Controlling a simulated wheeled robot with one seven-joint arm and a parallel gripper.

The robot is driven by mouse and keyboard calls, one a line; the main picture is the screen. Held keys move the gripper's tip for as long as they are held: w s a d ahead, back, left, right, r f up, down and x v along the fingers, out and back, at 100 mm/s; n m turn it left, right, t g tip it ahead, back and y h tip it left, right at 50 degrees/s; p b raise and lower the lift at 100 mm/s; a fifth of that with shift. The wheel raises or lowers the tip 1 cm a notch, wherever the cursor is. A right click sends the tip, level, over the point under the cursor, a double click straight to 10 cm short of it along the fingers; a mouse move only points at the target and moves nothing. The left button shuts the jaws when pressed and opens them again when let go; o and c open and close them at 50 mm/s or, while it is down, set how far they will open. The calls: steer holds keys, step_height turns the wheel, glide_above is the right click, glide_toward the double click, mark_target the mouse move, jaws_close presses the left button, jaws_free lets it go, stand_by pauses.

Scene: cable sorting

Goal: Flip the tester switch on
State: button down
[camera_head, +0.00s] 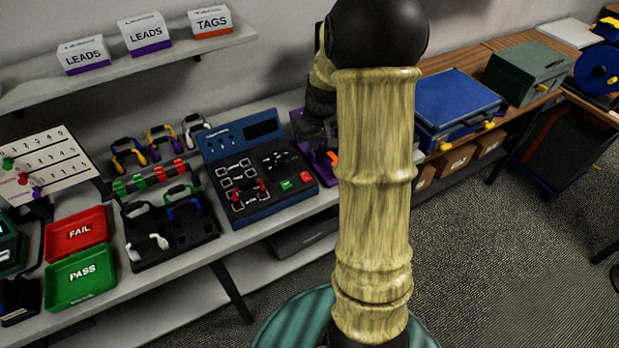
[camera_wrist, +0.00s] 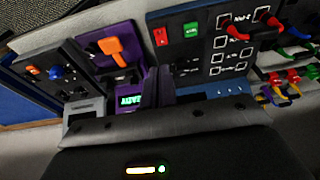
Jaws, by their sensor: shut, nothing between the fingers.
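The blue console (camera_head: 222,148) stands on the bench left of my arm, with sockets, a green button (camera_head: 287,185) and a red button (camera_head: 305,177). The wrist view shows these as green (camera_wrist: 191,30) and red (camera_wrist: 161,37). Beside it is a purple unit (camera_wrist: 127,30) with an orange lever (camera_wrist: 112,48) and a small lit green display (camera_wrist: 130,100). A dark panel with a blue knob (camera_wrist: 56,73) and an orange switch (camera_wrist: 33,70) lies left of it. I cannot tell which control is the tester switch. My gripper (camera_wrist: 158,82) is shut and empty near the purple unit.
Red FAIL (camera_head: 78,218) and green PASS (camera_head: 62,293) trays and a black cable holder (camera_head: 170,253) stand left on the bench. A blue case (camera_head: 455,98) lies to the right. My arm hides the bench behind it.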

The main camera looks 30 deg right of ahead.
mark_target(309, 179)
steer(key=shift+a+r, duration=0.1)
steer(key=shift+a, duration=0.05)
steer(key=p+x, duration=0.1)
steer(key=x, duration=0.3)
steer(key=p+x, duration=0.1)
steer(key=x, duration=0.3)
steer(key=s+p+x, duration=0.1)
steer(key=x, duration=0.3)
steer(key=shift+w+f, duration=0.1)
steer(key=shift+f, duration=0.9)
steer(key=shift+f, duration=0.1)
steer(key=shift+f, duration=0.25)
steer(key=shift+r, duration=0.15)
